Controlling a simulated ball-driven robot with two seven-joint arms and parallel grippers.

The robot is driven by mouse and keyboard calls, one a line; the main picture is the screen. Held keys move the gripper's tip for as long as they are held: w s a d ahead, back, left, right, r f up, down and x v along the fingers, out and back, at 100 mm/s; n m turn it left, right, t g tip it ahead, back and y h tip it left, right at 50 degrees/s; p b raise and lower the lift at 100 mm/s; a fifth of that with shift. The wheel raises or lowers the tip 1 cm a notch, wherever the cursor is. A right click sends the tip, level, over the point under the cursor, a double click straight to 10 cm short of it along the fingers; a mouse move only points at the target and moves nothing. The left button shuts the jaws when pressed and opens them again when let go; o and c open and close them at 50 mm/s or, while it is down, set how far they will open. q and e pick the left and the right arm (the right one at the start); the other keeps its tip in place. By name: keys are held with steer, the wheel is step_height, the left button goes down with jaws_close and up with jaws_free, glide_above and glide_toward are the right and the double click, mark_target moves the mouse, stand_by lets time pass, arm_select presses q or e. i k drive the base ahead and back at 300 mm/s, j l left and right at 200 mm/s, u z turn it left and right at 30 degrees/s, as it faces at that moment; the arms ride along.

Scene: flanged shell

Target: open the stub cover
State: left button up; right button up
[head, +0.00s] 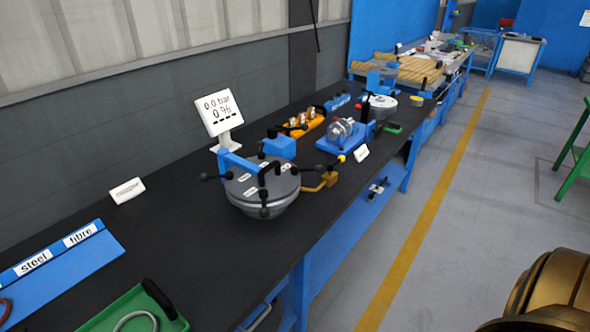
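A round grey flanged vessel (277,211) stands on the black bench top in the middle of the head view. Its flat grey cover (268,181) lies on top and looks shut, with small white labels on it. Several black-knobbed handles stand around its rim, and a blue bracket (237,161) is at its back left. A brass-coloured fitting (328,180) sticks out at its right side. I cannot tell which part is the stub cover. Neither of my grippers is in view.
A white display (219,113) reading 0.0 bar stands behind the vessel. A blue tray labelled steel and fibre (62,258) and a green tray (100,321) lie at the front left. Other fixtures, including a blue one (340,143), stand farther along. Bare bench lies left of the vessel.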

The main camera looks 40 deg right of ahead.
mark_target(273, 175)
steer(key=z, duration=0.85)
steer(key=i+l+z, duration=0.15)
steer(key=l, duration=0.25)
steer(key=i+l+z, duration=0.2)
steer(key=l, duration=0.2)
